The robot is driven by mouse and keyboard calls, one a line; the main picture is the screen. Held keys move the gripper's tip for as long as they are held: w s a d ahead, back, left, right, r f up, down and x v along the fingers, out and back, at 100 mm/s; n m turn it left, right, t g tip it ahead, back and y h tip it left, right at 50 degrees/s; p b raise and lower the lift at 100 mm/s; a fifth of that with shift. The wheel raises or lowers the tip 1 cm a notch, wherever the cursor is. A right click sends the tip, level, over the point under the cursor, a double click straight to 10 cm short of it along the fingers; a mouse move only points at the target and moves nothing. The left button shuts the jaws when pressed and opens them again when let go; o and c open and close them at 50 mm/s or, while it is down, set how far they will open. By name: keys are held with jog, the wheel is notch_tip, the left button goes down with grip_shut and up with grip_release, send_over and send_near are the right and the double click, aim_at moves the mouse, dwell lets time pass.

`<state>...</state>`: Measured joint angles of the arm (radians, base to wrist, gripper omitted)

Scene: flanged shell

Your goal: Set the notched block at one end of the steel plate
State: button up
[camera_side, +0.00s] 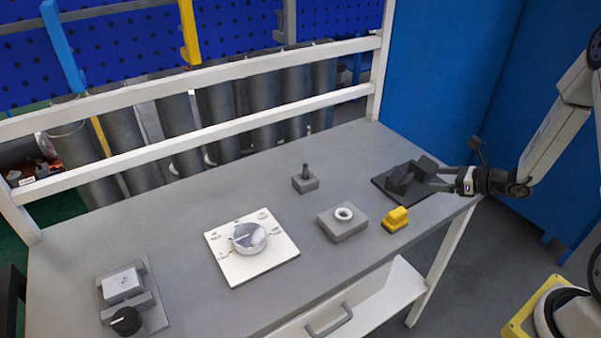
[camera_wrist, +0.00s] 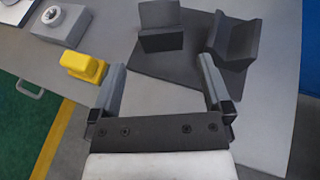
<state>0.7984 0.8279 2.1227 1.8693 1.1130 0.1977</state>
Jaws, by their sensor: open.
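A dark flat plate (camera_side: 384,186) lies at the right end of the bench; it also shows in the wrist view (camera_wrist: 160,77). Two dark grey notched blocks are at the plate. In the wrist view, one block (camera_wrist: 162,40) stands on the left with its angled faces upward, and the other (camera_wrist: 231,45) sits to its right near the plate's right edge. In the side view they are the left block (camera_side: 398,180) and the right block (camera_side: 426,165). My gripper (camera_wrist: 161,64) is open and empty, its fingers above the plate's near side, apart from both blocks.
A yellow block (camera_side: 397,217) sits left of my gripper. Beyond it are a grey block with a white ring (camera_side: 342,224), a small block with a peg (camera_side: 305,181) and a white dial panel (camera_side: 250,262). A fixture with a black knob (camera_side: 126,318) is at far left.

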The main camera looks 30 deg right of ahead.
jog(key=shift+s, duration=0.15)
dwell(0.5)
jog(key=shift+a+r, duration=0.1)
jog(key=shift+a, duration=0.1)
jog(key=s+a+r+n+g+h, duration=0.1)
jog(key=s+a+r+n+g, duration=0.1)
jog(key=a+n, duration=0.4)
jog(key=s+a+r+n+g+h, duration=0.2)
jog(key=s+a+r+n+g, duration=0.1)
jog(key=n, duration=1.2)
jog(key=s+a+r+n+g+h, duration=0.2)
jog(key=s+a+n+g, duration=0.2)
jog(key=a+n, duration=0.5)
jog(key=shift+s+r+n+g, duration=0.4)
jog(key=shift+s+n, duration=0.4)
jog(key=shift+s, duration=0.05)
